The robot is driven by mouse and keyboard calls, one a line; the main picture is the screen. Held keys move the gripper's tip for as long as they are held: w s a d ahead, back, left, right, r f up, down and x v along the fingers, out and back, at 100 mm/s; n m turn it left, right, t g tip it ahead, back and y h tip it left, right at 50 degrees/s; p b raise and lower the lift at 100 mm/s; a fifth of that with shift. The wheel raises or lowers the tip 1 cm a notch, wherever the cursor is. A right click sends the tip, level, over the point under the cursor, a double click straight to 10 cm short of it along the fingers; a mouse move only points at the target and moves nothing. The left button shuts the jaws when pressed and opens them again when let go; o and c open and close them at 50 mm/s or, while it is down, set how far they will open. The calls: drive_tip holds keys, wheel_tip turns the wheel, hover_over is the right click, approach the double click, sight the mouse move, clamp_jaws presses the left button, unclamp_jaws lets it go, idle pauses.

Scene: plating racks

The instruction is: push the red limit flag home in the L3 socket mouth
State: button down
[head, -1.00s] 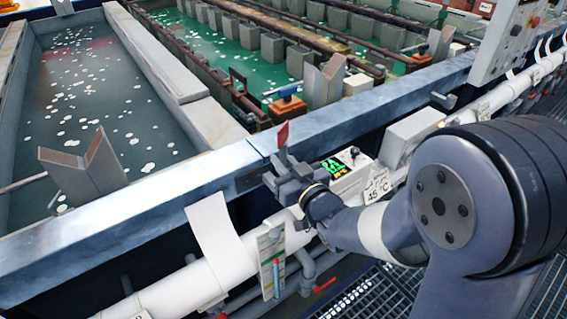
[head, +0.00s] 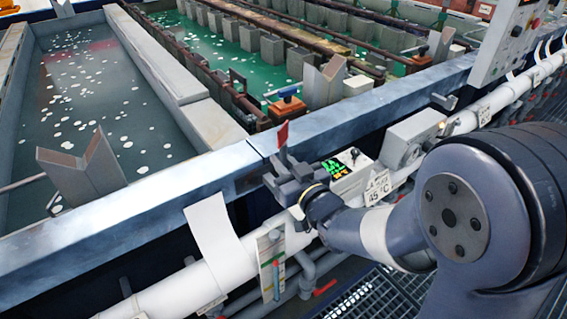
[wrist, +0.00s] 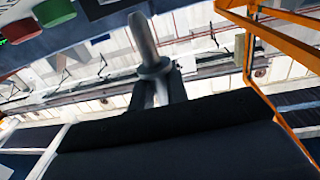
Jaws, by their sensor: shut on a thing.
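The red limit flag (head: 282,134) stands upright above my gripper (head: 284,166) in the head view, in front of the tank's front rim. My gripper is shut on the flag's stem. In the wrist view, a grey round pin with a collar (wrist: 145,42) sticks out from between the two fingers of my gripper (wrist: 157,88). The pin's free end touches nothing that I can make out. I cannot identify the L3 socket mouth in either view. A dark plate on the rim's front face (head: 248,183) is partly beside my gripper.
A small box with a green lit display (head: 336,168) and a "45 °C" tag (head: 378,187) sit close right of my gripper. A white pipe (head: 165,295) runs along the tank below. The metal rim (head: 120,218) lies behind, with a V-shaped grey rest (head: 85,168) at left.

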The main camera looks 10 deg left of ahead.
drive_tip(key=shift+f+b, duration=2.75)
drive_tip(key=shift+b, duration=0.3)
drive_tip(key=c, duration=1.3)
unclamp_jaws()
drive_tip(key=shift+s, duration=0.1)
drive_tip(key=b+v, duration=0.1)
drive_tip(key=v, duration=0.9)
drive_tip(key=shift+s+d, duration=0.2)
drive_tip(key=shift+d, duration=0.05)
drive_tip(key=shift+w+a, duration=0.1)
